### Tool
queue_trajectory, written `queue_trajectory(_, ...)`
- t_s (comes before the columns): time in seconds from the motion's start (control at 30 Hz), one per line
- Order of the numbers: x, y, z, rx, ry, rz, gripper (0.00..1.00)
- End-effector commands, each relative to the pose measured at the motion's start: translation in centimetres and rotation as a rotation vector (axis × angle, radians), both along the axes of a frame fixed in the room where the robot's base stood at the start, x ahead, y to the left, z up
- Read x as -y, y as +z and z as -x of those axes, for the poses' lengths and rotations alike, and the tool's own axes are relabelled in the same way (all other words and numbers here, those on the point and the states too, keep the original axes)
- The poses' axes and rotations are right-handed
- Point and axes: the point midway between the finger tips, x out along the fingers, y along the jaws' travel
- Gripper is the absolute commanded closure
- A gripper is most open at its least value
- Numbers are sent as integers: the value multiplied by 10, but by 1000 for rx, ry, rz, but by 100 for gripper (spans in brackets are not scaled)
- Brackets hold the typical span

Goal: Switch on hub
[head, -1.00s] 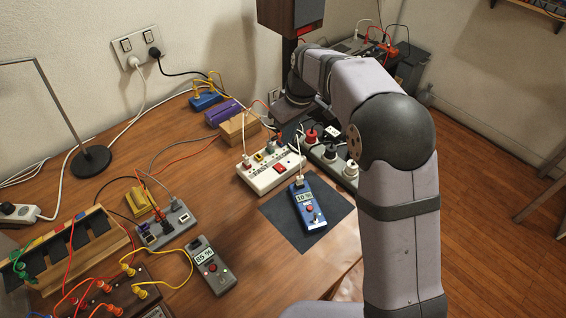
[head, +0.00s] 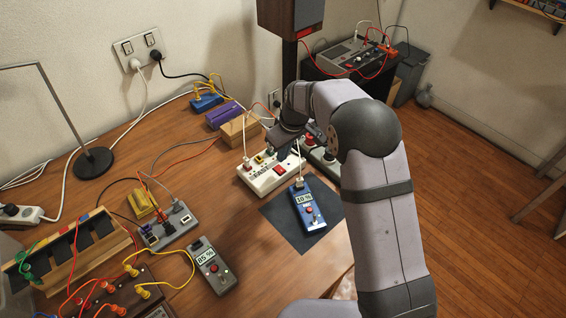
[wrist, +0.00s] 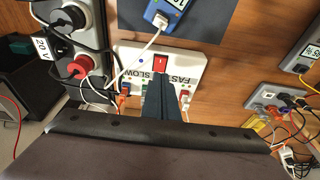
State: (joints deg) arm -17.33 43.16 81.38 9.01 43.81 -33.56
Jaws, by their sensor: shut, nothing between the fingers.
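The white hub (head: 262,181) lies on the wooden table, marked FAST and SLOW, with a red rocker switch (head: 280,170) and several plugs. In the wrist view the hub (wrist: 195,72) lies beneath my fingers and the switch (wrist: 161,62) shows just beyond their tips. My gripper (wrist: 162,80) is shut and empty, pointing down over the hub. In the head view my gripper (head: 281,153) is above the hub's far side. The fingers hide part of the hub's ports. I cannot tell if the tips touch it or which way the switch is set.
A blue meter (head: 308,206) on a dark mat (head: 284,228) sits in front of the hub, with its white cable running to the hub. A grey hub-like box (head: 170,228) and a grey meter (head: 215,268) lie left.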

Motion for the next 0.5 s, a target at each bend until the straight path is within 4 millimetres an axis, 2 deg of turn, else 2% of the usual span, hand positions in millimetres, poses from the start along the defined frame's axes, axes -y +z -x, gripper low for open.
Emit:
queue_trajectory(0.1,-3,-18,-2,-4,-1,1,100)
queue_trajectory(0.3,0,-42,1,-2,-1,0,100)
queue_trajectory(0.5,1,-53,1,0,0,0,100)
